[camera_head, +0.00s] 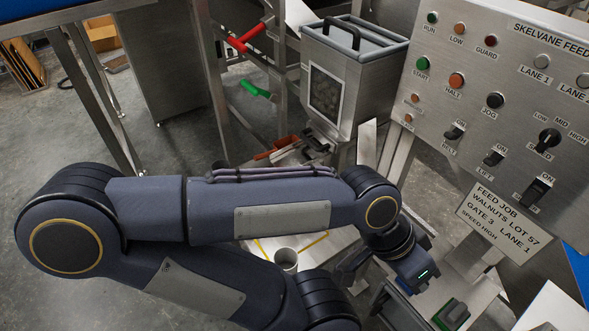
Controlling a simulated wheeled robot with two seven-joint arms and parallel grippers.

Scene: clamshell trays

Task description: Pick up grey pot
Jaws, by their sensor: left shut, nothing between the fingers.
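A small grey pot (286,260), round and open at the top, stands on a pale surface marked with yellow lines, low in the middle of the head view. My forearm passes just above it in the picture, and my arm's lower links cover the area below it. My left gripper (352,274) is to the right of the pot, apart from it, below my wrist. It is shut and holds nothing; its fingertips are only partly clear. My right gripper is not in view.
A metal control panel (480,110) with buttons and switches stands at the right. A steel hopper (355,80) with a window stands at the back centre. A green-topped item (451,314) lies at the bottom right. Metal frame legs (90,90) stand at the left.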

